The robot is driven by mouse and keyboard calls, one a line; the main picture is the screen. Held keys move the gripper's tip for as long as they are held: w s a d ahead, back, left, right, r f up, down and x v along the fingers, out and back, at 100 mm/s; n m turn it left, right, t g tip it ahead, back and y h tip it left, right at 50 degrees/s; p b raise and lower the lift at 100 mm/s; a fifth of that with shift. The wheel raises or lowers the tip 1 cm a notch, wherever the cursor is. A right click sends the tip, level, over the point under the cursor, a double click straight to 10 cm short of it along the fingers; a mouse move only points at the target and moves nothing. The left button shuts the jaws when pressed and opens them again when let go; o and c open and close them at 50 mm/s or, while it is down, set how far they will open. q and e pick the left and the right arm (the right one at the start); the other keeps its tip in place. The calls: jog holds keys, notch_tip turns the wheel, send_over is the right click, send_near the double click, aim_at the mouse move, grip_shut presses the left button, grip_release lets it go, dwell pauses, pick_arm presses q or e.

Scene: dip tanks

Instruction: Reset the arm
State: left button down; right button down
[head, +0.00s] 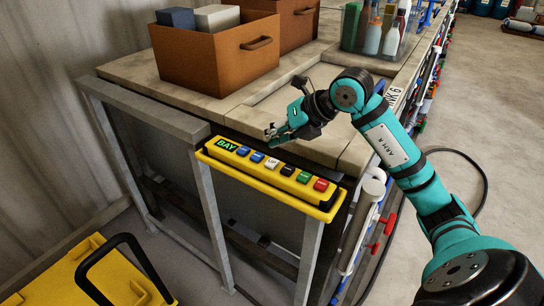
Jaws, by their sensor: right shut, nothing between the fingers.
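My right arm (390,145), teal with black joints, comes in from the lower right and bends over the corner of the bench. Its gripper (272,131) is shut and empty, just above the near bench edge and close behind the yellow button panel (268,178). I cannot tell whether the gripper touches the bench. The panel reads "BAY" and has a row of several coloured buttons, among them blue, white, black, green and red. My left gripper is not in view.
An orange-brown box (218,62) with blue and grey blocks stands on the bench, with another box (297,22) behind it. A clear bin (352,35) of bottles is at the back. Pipes with red valves (373,249) run along the bench's right side. A yellow case (97,275) stands lower left. Open floor (500,110) lies right.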

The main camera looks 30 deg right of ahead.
notch_tip(320, 180, up, 2)
jog(key=shift+r+p, duration=0.15)
jog(key=shift+p, duration=0.4)
dwell(2.3)
